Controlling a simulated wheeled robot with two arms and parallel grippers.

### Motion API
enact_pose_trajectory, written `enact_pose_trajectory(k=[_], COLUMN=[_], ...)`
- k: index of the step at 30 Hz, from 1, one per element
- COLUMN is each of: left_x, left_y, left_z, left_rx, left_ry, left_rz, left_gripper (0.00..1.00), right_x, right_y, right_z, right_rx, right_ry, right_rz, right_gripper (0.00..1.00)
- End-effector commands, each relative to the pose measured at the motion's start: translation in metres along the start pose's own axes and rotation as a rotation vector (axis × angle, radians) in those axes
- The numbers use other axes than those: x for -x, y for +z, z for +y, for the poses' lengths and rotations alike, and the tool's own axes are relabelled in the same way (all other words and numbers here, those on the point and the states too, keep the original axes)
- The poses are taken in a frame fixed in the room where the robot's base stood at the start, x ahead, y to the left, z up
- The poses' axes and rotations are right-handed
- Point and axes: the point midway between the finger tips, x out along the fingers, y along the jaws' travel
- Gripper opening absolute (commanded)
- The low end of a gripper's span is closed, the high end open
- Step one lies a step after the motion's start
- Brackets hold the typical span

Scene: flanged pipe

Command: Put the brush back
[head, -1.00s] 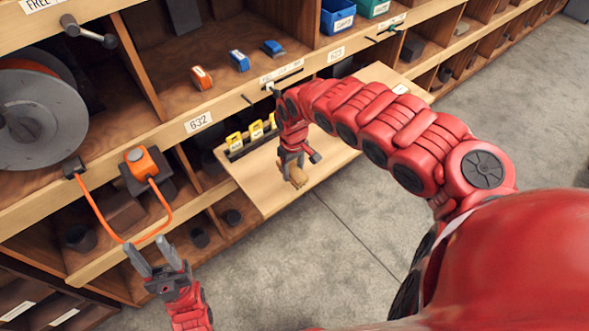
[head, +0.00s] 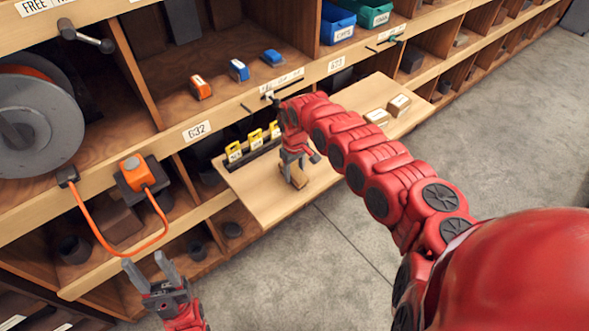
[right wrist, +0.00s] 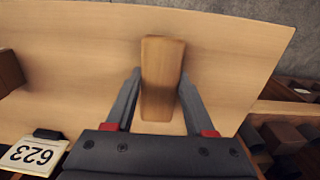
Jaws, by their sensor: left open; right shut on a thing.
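A wooden block-like piece, apparently the brush (right wrist: 161,80), is between the fingers of my right gripper (right wrist: 160,85), which is shut on it. It shows as a small brown end below my right gripper (head: 294,165) in the head view, over the pull-out board (head: 255,200). No bristles show, and I cannot tell whether it touches the board. My left gripper (head: 150,268) is open and empty at the lower left, in front of the lower shelves and below the orange cable loop.
Yellow-tagged items (head: 255,140) stand in a dark strip at the board's back. Two small boxes (head: 377,117) sit on its right part. A cable reel (head: 35,120) and an orange-topped device (head: 136,172) are at left. Grey floor (head: 330,275) lies clear in front.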

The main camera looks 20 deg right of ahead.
Motion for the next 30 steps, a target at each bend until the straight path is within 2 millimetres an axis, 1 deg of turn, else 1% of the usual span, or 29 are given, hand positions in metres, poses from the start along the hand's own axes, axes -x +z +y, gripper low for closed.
enact_pose_trajectory(k=[7,10,11,12,15,23,26,29,30], left_x=[0.001,0.003,0.002,0.002,0.002,0.002,0.000,0.003,0.005], left_y=[0.000,0.001,0.000,0.000,0.000,0.000,0.000,0.001,0.001], left_z=[0.000,0.000,0.000,0.000,0.000,0.000,0.000,0.000,0.000], left_rx=[0.000,0.000,0.000,0.000,0.000,0.000,0.000,0.000,0.000], left_ry=[0.000,0.000,0.000,0.000,0.000,0.000,0.000,0.000,0.000], left_rz=[0.000,0.000,0.000,0.000,0.000,0.000,0.000,0.000,0.000], left_gripper=[0.50,0.50,0.50,0.50,0.50,0.50,0.50,0.50,0.50], right_x=[-0.001,-0.004,-0.003,-0.003,-0.003,-0.002,0.002,0.015,0.023], right_y=[-0.001,-0.001,-0.001,-0.001,-0.001,-0.001,-0.001,-0.002,-0.002], right_z=[0.001,0.001,0.001,0.001,0.001,0.001,0.001,0.003,0.004], right_rx=[0.000,-0.001,-0.001,-0.001,-0.001,-0.001,-0.001,-0.003,-0.001], right_ry=[0.001,0.001,0.001,0.001,0.001,0.000,0.001,0.002,0.005], right_rz=[0.002,0.002,0.002,0.003,0.003,0.003,0.003,0.007,0.009], right_gripper=[0.00,0.00,0.59,0.67,0.84,0.84,0.84,0.84,0.84])
